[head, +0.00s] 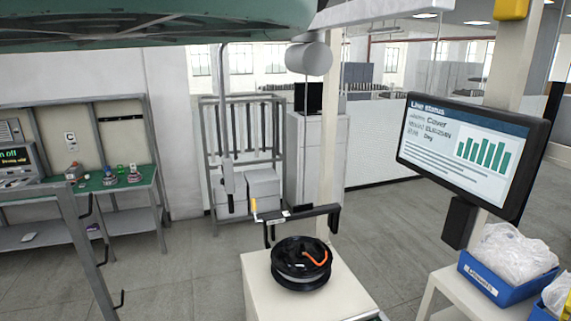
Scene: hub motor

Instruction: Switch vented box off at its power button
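At the left edge, on the green-topped workbench (127,180), stands a grey box-like device (37,160) with a dark display (14,156). The display shows green text ending in "off" and a yellow line below it. The device is cut by the picture's edge. Behind it is a grey slatted panel (8,131). I cannot tell which of these is the vented box. No power button can be made out. My gripper is not in view.
A white stand (258,284) bears a black reel-like part (301,276) with an orange cable. A grey metal frame (72,225) stands before the bench. A monitor (470,150) and blue bins (508,287) are at the right. The floor (190,270) between bench and stand is clear.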

